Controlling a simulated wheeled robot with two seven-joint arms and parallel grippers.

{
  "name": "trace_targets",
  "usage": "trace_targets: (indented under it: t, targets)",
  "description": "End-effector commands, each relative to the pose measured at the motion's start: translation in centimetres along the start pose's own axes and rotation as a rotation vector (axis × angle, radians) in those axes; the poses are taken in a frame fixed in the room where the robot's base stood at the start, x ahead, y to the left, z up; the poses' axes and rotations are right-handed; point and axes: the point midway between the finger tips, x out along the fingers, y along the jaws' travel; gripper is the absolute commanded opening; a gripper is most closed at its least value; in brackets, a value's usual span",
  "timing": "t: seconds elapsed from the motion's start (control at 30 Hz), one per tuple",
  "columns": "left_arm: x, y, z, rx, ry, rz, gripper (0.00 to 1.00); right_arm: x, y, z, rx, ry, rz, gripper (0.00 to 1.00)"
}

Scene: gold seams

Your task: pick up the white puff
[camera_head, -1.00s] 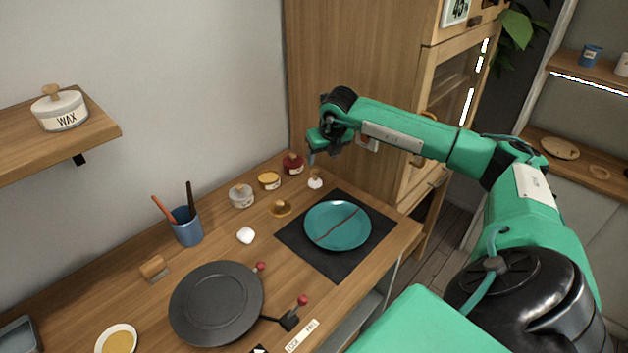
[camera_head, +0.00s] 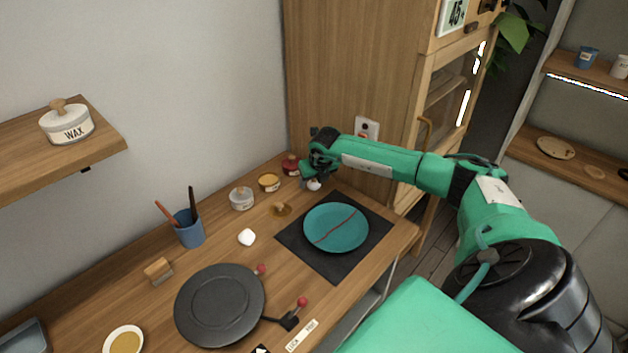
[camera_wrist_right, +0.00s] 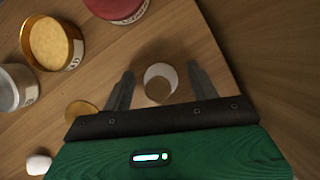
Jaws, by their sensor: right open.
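The white puff, a small white round pad with a wooden knob, stands on the table near the cabinet in the head view (camera_head: 314,185). My right gripper (camera_head: 308,179) is over it and partly hides it. In the right wrist view the puff (camera_wrist_right: 172,73) shows between the two open fingers of my right gripper (camera_wrist_right: 160,71), apart from both. Its brown knob faces the camera. Whether the fingertips are down at its height is hard to tell. My left gripper is not in view.
Small jars, red (camera_head: 291,165), gold (camera_head: 269,182) and grey (camera_head: 241,198), stand left of the puff. A tan knobbed piece (camera_head: 281,209) and a white lump (camera_head: 247,237) lie nearby. A teal plate (camera_head: 336,226) rests on a black mat (camera_head: 292,239). The wooden cabinet (camera_head: 345,80) stands close behind.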

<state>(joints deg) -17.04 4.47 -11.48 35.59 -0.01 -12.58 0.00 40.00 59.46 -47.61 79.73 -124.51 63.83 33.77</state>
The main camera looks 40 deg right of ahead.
Motion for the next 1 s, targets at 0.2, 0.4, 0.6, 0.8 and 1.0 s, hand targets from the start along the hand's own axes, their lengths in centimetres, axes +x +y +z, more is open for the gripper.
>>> trace_targets:
  t: [0.2,0.4,0.6,0.8,1.0]
  targets:
    - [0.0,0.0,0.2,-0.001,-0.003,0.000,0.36,0.0,0.0,0.0,0.000,0.000,0.000,0.42]
    - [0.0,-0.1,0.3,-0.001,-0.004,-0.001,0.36,0.0,0.0,0.0,0.000,0.000,0.001,0.12]
    - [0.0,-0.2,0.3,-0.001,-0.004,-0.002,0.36,0.0,0.0,0.0,0.000,0.000,0.001,0.11]
    - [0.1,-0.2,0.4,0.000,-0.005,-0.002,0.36,-0.3,0.0,0.1,0.000,-0.001,0.001,0.11]
    - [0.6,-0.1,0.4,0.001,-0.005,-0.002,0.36,-2.0,0.0,0.9,0.001,-0.003,0.002,0.11]
